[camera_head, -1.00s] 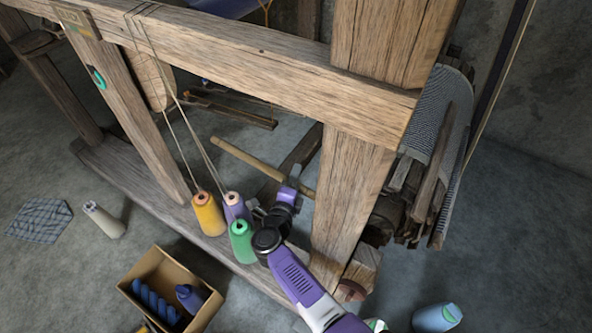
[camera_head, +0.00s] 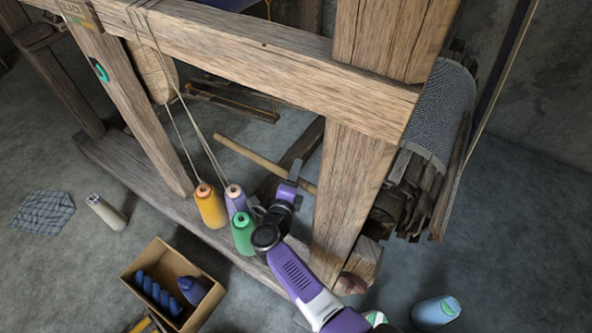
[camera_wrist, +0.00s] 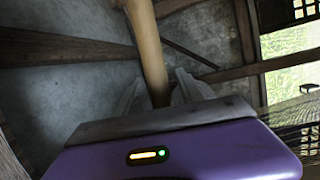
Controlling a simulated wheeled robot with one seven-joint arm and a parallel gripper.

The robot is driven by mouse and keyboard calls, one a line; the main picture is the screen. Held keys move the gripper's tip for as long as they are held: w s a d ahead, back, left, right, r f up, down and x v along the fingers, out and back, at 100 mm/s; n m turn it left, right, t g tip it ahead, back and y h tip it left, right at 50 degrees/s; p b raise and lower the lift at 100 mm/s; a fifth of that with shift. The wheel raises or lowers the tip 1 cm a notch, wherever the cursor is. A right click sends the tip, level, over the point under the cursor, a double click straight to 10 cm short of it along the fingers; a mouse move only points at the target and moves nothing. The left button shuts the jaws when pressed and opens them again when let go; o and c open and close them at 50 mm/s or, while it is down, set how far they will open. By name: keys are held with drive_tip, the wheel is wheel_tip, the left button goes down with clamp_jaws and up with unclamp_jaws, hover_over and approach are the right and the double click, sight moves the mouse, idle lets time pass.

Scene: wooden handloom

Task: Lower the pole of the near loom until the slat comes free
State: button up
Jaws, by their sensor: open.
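The near loom (camera_head: 350,190) is a heavy frame of weathered wood. The pole (camera_head: 255,158) is a pale round rod, low inside the frame, running down to the right towards my gripper (camera_head: 295,172). In the wrist view the pole (camera_wrist: 148,45) comes down from the top between the two pale fingers of my gripper (camera_wrist: 158,92). The fingers stand apart on either side of it; I cannot tell whether either touches it. The pole's near end is hidden behind the gripper body. I cannot pick out the slat with certainty.
Yellow (camera_head: 210,208), lilac (camera_head: 235,200) and green (camera_head: 243,233) thread cones stand on the loom's lower beam beside my arm. A thick post (camera_head: 345,200) rises close on the right. An open cardboard box (camera_head: 210,303) and a bottle (camera_head: 436,311) stand on the floor in front.

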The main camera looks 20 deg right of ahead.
drive_tip(key=p+v, duration=0.2)
drive_tip(key=v, duration=0.4)
drive_tip(key=shift+s+a+p, duration=0.25)
drive_tip(key=shift+s+p, duration=0.05)
drive_tip(key=shift+s, duration=0.1)
